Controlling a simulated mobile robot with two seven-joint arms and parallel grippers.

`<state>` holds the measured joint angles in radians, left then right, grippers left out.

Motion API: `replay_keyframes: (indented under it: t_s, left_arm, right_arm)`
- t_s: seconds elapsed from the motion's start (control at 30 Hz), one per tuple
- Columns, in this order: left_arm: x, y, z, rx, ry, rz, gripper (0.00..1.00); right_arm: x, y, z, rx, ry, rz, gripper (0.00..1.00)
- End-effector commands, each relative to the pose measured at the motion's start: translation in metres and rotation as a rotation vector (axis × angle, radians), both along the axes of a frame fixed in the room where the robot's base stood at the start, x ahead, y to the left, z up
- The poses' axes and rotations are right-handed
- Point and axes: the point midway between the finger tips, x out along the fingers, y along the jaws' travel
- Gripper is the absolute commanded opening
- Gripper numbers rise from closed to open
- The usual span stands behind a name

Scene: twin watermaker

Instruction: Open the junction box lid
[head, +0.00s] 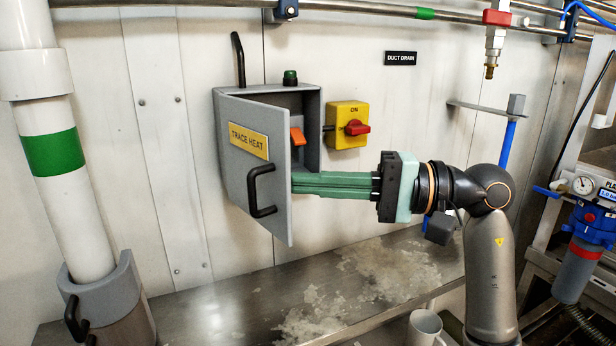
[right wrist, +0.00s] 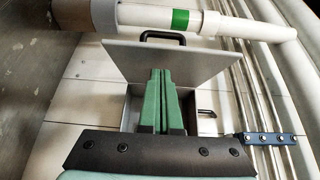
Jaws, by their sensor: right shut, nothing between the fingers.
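The grey junction box (head: 312,120) is on the wall, with a yellow TRACE HEAT label and a black handle (head: 262,190) on its lid (head: 238,180). The lid stands partly open, swung out to the left, and an orange lever (head: 298,136) shows inside. My right gripper (head: 296,184) is shut and empty, its green fingers reaching in from the right to the inner side of the lid near its free edge. Whether they touch the lid I cannot tell. The right wrist view shows the fingers (right wrist: 160,75) in front of the lid (right wrist: 200,62) and handle (right wrist: 163,36). My left gripper is not in view.
A yellow switch with a red knob (head: 355,128) is right of the box. A white pipe with a green band (head: 52,152) stands at left.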

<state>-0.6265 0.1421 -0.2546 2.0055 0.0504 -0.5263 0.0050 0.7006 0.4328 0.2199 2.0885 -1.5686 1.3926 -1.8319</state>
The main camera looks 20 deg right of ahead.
Motion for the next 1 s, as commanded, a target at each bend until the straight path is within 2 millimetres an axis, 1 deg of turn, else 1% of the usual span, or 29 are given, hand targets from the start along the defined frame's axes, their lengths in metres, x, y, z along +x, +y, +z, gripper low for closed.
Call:
replay_keyframes:
  t_s: [0.03, 0.13, 0.47, 0.53, 0.67, 0.73, 0.83, 1.0]
  left_arm:
    - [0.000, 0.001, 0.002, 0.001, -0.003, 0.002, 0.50]
    - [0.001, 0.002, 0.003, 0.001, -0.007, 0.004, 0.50]
    - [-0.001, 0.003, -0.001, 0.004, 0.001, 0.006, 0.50]
    - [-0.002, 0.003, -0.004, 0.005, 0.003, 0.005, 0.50]
    - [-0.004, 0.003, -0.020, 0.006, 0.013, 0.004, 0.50]
    - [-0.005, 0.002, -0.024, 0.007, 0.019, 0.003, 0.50]
    - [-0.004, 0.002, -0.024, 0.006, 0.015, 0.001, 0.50]
    - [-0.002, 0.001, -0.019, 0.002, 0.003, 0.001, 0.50]
  right_arm:
    - [-0.002, 0.005, 0.001, 0.001, 0.000, 0.002, 0.00]
    - [-0.003, 0.009, 0.000, 0.001, 0.002, 0.000, 0.00]
    - [-0.003, 0.010, -0.001, 0.001, 0.002, 0.000, 0.00]
    - [-0.004, 0.012, -0.002, -0.001, 0.000, 0.000, 0.00]
    - [-0.010, 0.024, -0.005, -0.005, -0.003, -0.001, 0.00]
    - [-0.014, 0.032, -0.005, -0.005, -0.004, 0.000, 0.00]
    - [-0.016, 0.042, -0.003, -0.003, -0.002, -0.001, 0.00]
    - [-0.018, 0.047, 0.000, 0.000, 0.001, 0.000, 0.00]
